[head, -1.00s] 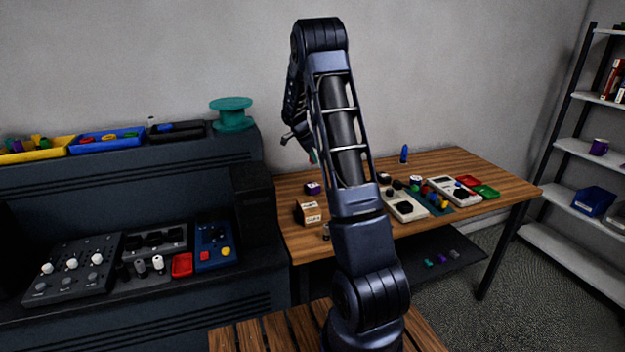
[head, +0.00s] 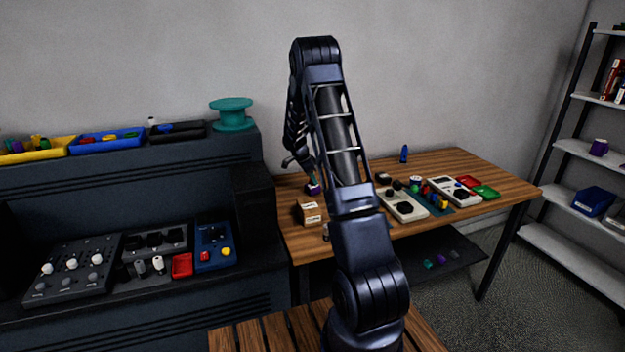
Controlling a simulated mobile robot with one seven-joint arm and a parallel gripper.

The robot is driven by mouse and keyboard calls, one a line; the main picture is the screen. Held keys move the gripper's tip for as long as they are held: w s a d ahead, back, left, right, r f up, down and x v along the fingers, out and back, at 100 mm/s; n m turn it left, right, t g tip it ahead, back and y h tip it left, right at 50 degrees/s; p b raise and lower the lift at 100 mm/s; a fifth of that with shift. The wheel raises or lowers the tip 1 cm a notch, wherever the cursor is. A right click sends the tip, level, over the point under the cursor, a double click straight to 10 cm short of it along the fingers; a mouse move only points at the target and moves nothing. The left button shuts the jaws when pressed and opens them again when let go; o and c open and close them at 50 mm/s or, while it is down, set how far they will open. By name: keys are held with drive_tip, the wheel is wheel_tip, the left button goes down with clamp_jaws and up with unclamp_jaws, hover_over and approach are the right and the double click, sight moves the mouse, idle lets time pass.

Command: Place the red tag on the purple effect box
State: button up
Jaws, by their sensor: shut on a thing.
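The purple effect box (head: 314,190) is a small dark purple block with a pale patch, near the back left of the wooden table. My gripper (head: 311,179) points down right over it, mostly hidden behind my arm. It is shut on the red tag, of which only a tiny reddish trace shows between the fingertips. The tag is close above or touching the box; I cannot tell which.
A cardboard cube (head: 309,211) stands just in front of the purple box. A dark console (head: 130,190) stands at left.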

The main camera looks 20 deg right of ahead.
drive_tip(key=o, duration=0.9)
drive_tip(key=shift+f, duration=0.1)
drive_tip(key=shift+o, duration=0.2)
drive_tip(key=v, duration=1.2)
drive_tip(key=s+a+r+n+t+y, duration=0.15)
drive_tip(key=s+r+n, duration=0.25)
drive_tip(key=s+r, duration=0.65)
drive_tip(key=s+a+r+n+t+y, duration=0.15)
drive_tip(key=s+r+n, duration=0.3)
drive_tip(key=s, duration=0.75)
drive_tip(key=s+a+r+n, duration=0.35)
drive_tip(key=s+r, duration=0.25)
drive_tip(key=s, duration=0.6)
drive_tip(key=s+a+f+n+t+y, duration=0.1)
drive_tip(key=s+n, duration=0.5)
drive_tip(key=s, duration=0.7)
drive_tip(key=shift+s+a+f+t, duration=0.3)
drive_tip(key=shift+a+f, duration=0.25)
